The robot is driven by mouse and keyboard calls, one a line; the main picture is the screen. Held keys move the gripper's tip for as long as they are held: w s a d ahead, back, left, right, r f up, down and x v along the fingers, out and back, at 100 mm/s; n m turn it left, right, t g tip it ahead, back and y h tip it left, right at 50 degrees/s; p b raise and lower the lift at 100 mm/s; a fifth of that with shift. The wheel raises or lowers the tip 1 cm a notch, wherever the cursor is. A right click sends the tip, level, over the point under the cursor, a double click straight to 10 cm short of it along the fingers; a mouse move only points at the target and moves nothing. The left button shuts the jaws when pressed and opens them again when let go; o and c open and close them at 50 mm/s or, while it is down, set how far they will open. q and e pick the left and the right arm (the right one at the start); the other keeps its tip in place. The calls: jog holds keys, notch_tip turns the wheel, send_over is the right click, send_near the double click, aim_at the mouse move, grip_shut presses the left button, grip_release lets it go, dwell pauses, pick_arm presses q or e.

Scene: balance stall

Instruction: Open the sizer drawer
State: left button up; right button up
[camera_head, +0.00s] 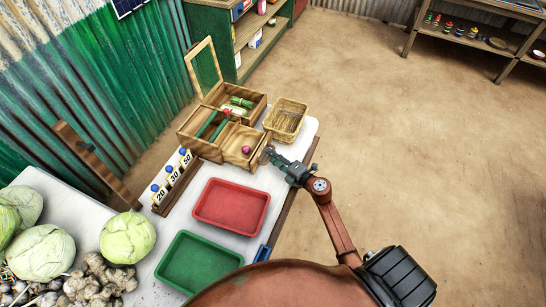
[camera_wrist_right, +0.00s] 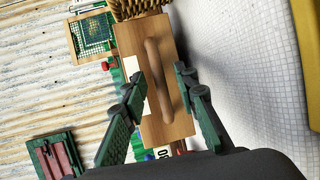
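The sizer is a wooden box (camera_head: 192,147) with compartments, on the white table. Green vegetables lie in it, and a small purple round item (camera_head: 246,149) lies in its right front compartment. My right gripper (camera_head: 268,154) is at the right side of that compartment. In the right wrist view a wooden drawer front (camera_wrist_right: 130,40) carries a long rounded handle (camera_wrist_right: 157,75). My right gripper (camera_wrist_right: 159,76) is open, with one finger on each side of the handle. I cannot tell whether either finger touches it. My left gripper is not in view.
A wicker basket (camera_head: 286,118) stands right behind the sizer. Red (camera_head: 231,206) and green (camera_head: 198,263) trays lie in front, and a rack of number cards (camera_head: 173,182) stands at the left. Cabbages (camera_head: 127,238) lie farther left. The floor (camera_head: 400,150) right of the table is clear.

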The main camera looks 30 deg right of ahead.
jog(key=v, duration=1.2)
jog(key=shift+d+f, duration=0.1)
